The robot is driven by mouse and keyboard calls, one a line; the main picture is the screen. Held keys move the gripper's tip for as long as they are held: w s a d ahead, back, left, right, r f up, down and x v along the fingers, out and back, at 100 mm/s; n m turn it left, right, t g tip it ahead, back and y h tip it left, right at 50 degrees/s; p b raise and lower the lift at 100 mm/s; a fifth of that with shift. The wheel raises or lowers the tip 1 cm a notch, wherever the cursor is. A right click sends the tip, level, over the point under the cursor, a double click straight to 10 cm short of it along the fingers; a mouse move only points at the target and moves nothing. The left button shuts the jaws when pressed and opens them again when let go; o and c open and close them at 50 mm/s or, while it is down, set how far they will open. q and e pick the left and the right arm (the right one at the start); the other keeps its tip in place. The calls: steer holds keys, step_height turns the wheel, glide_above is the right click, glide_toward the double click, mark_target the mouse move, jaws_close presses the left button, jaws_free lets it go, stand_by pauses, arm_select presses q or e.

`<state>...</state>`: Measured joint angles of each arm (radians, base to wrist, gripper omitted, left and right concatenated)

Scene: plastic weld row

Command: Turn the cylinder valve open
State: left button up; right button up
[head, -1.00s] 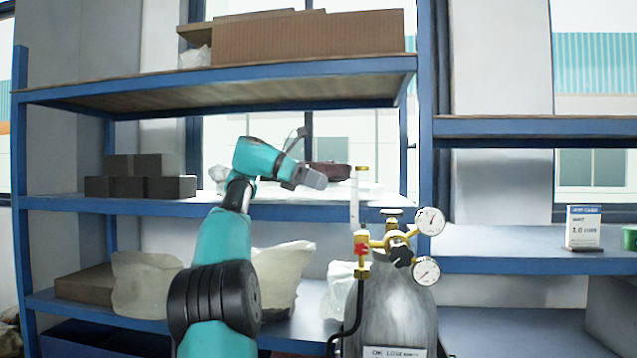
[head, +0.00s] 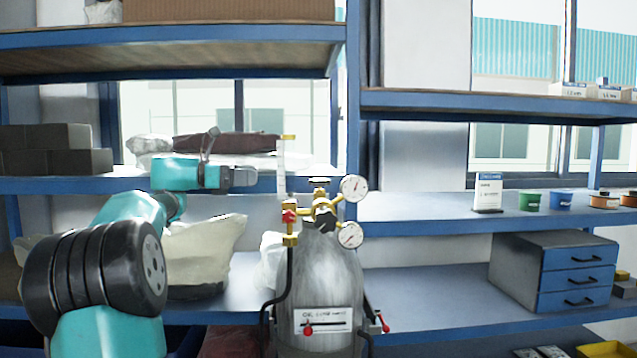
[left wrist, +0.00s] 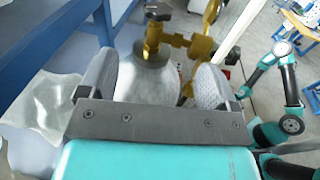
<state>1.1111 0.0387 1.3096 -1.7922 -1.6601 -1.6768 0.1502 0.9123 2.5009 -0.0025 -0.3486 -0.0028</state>
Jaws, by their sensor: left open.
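The grey gas cylinder (head: 320,270) stands upright in front of the shelves. Its brass cylinder valve (head: 319,183) sits on top, joined to a brass regulator with two round gauges (head: 354,188). My left gripper (head: 245,177) is left of the valve at about its height, pointing right and apart from it. In the left wrist view its two grey fingers (left wrist: 153,78) are spread with nothing between them touching. The cylinder's top (left wrist: 150,80) and the brass valve (left wrist: 155,30) show beyond and between the fingers. My right arm (left wrist: 285,90) shows at the right there; its gripper's jaws are too small to read.
A clear flow tube (head: 281,163) rises between my left gripper and the valve. A black hose (head: 289,275) hangs left of the cylinder. Blue shelves (head: 410,210) stand behind, with a white bag (head: 205,250), a sign card (head: 488,192) and drawers (head: 575,280).

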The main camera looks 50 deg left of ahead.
mark_target(320, 181)
arm_select(q)
step_height(320, 181, down, 2)
steer(key=shift+s+d+n+t, duration=0.1)
steer(key=shift+d+n+t, duration=0.05)
steer(key=shift+n+t, duration=0.2)
steer(key=shift+d, duration=0.1)
steer(key=x, duration=1.7)
steer(key=shift+w, duration=0.25)
steer(key=c, duration=0.9)
